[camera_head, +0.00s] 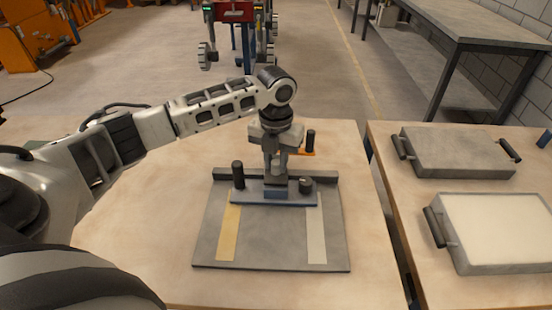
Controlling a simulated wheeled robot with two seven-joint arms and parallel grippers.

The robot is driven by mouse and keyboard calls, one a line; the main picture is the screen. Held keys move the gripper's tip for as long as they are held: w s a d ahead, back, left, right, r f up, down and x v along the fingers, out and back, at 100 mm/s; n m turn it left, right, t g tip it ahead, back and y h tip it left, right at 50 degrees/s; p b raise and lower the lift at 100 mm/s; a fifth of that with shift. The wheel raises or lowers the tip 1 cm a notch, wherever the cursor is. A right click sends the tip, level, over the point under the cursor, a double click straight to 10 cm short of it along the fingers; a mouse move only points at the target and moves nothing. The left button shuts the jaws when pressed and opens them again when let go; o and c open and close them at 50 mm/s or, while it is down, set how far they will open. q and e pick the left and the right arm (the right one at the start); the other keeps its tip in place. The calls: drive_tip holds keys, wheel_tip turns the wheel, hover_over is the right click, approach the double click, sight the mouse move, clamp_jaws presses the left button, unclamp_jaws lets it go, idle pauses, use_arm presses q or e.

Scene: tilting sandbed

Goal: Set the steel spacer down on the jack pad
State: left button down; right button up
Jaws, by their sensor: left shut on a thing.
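My left gripper (276,178) comes down from above onto the middle of a fixture and points straight down. It is shut on a small grey-blue block, which I take to be the steel spacer (276,192); the fingers hide much of it. The block is at a narrow blue-grey bar (300,199), perhaps the jack pad; I cannot tell whether they touch. A black post (238,175) stands at the bar's left end and a short dark knob (305,185) at its right end. My right gripper is not in view.
The bar lies on a grey plate (270,250) with a yellow and a pale strip. An orange part with a black handle (310,140) stands just behind. Two handled trays, one grey (455,150) and one white-filled (463,262), sit on the right table. The wooden front left is clear.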

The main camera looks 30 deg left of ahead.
use_arm(q)
drive_tip(key=shift+f, duration=0.45)
idle(0.8)
drive_tip(key=c, duration=0.7)
unclamp_jaws()
drive_tip(key=shift+o, duration=0.2)
drive_tip(key=shift+r, duration=4.05)
